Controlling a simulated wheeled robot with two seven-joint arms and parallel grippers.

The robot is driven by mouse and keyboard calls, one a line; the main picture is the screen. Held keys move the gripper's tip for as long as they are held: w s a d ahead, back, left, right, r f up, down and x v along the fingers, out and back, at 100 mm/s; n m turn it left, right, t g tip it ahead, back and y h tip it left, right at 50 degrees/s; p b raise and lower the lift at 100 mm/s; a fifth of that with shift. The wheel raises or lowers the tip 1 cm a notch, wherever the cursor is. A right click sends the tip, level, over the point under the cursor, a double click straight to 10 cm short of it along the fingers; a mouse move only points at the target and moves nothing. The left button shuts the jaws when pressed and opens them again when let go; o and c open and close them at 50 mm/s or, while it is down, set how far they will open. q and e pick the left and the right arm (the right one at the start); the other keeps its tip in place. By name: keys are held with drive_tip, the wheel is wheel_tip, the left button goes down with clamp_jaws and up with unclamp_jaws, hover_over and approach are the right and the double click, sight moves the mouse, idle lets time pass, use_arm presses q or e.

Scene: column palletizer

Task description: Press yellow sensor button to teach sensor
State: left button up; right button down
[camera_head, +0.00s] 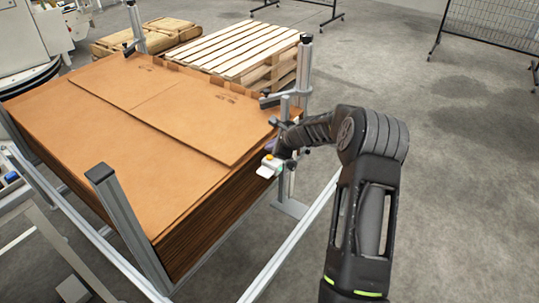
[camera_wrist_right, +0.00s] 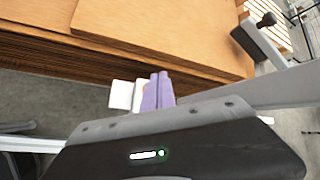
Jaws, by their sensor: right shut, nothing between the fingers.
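The yellow sensor button (camera_head: 269,156) sits on top of a small pale sensor (camera_head: 266,168) beside the right edge of the cardboard stack. My right gripper (camera_head: 276,148) is at the sensor, just above and to the right of the button; I cannot tell whether it touches. In the right wrist view its purple fingers (camera_wrist_right: 158,92) are shut together with nothing between them. A white part of the sensor (camera_wrist_right: 122,95) shows to their left, and the button itself is hidden or too small there. My left gripper is not in view.
A tall stack of brown cardboard sheets (camera_head: 150,100) fills the left, held by metal posts (camera_head: 128,225) and a frame rail (camera_head: 290,245). Wooden pallets (camera_head: 235,48) stand behind. A metal post with a clamp (camera_head: 303,70) rises close to my right gripper.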

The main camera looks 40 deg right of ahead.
sight(271, 160)
drive_tip(key=shift+r+p, duration=1.35)
drive_tip(key=shift+r, duration=0.65)
drive_tip(key=shift+a+f, duration=0.2)
drive_tip(key=shift+f, duration=0.05)
drive_tip(key=s+a+f+n+g+y, duration=0.15)
drive_tip(key=s+a+f+n, duration=0.25)
drive_tip(key=a+f, duration=0.4)
drive_tip(key=s+a+f+n+g, duration=0.2)
drive_tip(key=s+a+f+n, duration=0.25)
drive_tip(key=a, duration=0.65)
drive_tip(key=s+a+f+n+g+y, duration=0.15)
drive_tip(key=s+a+f+n, duration=0.25)
drive_tip(key=a+f, duration=0.4)
drive_tip(key=s+a+f+n+g, duration=0.1)
drive_tip(key=s+a+n, duration=0.5)
drive_tip(key=s+a, duration=0.3)
drive_tip(key=s+a+f+n+g+y, duration=0.1)
drive_tip(key=s+a+n+g, duration=0.1)
drive_tip(key=s+a+n, duration=0.5)
drive_tip(key=s+a, duration=0.3)
drive_tip(key=s, duration=0.4)
drive_tip(key=shift+a+f+g+y, duration=0.15)
drive_tip(key=shift+f+g+y, duration=0.15)
